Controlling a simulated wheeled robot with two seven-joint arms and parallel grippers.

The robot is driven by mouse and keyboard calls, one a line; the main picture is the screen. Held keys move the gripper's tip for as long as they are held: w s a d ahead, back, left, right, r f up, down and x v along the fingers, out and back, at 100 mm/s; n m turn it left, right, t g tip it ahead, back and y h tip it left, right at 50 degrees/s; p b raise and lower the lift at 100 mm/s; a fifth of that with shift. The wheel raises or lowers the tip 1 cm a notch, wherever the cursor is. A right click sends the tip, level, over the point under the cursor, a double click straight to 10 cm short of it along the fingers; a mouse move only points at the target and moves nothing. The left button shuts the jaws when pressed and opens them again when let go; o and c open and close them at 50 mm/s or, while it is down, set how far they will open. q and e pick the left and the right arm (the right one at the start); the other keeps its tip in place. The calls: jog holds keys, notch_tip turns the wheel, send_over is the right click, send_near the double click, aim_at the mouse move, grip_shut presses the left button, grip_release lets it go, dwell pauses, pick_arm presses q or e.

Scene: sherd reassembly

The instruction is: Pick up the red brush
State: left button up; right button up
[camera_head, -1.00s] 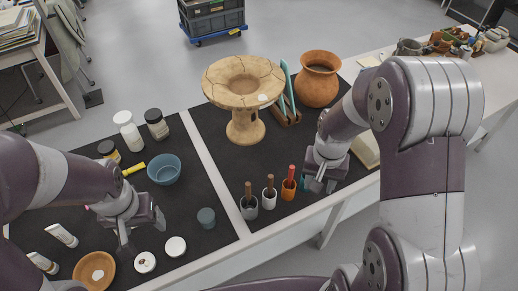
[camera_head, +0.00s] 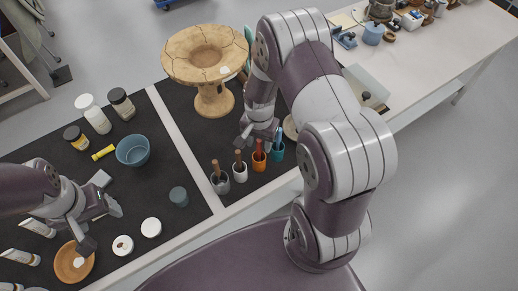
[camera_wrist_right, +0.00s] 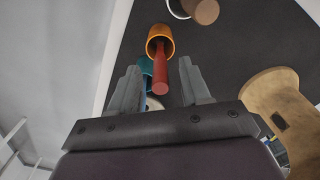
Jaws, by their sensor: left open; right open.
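The red brush (camera_head: 259,147) stands handle up in an orange cup (camera_head: 259,163) on the dark mat. In the right wrist view the red handle (camera_wrist_right: 160,72) points toward the camera, between the fingers, and its far end is inside the orange cup (camera_wrist_right: 160,35). My right gripper (camera_head: 258,131) is open and close to the top of the handle; it also shows open in the right wrist view (camera_wrist_right: 159,82). I cannot tell whether a finger touches the handle. My left gripper (camera_head: 100,225) is open and empty over the left mat, near the terracotta dish (camera_head: 66,268).
A teal cup (camera_head: 277,153) with a blue tool stands just right of the orange cup. A white cup (camera_head: 240,174) and a grey cup (camera_head: 220,184) hold brown-handled brushes to its left. The cracked pottery stand (camera_head: 214,100) is behind. A blue bowl (camera_head: 133,150) sits left.

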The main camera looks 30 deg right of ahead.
aim_at(259, 148)
notch_tip(259, 148, down, 3)
jog(key=shift+s+a+r, duration=0.1)
jog(key=shift+r, duration=0.1)
jog(key=shift+f, duration=0.3)
grip_shut()
notch_tip(259, 148, up, 10)
jog(key=shift+r+b, duration=0.1)
jog(key=shift+b, duration=0.2)
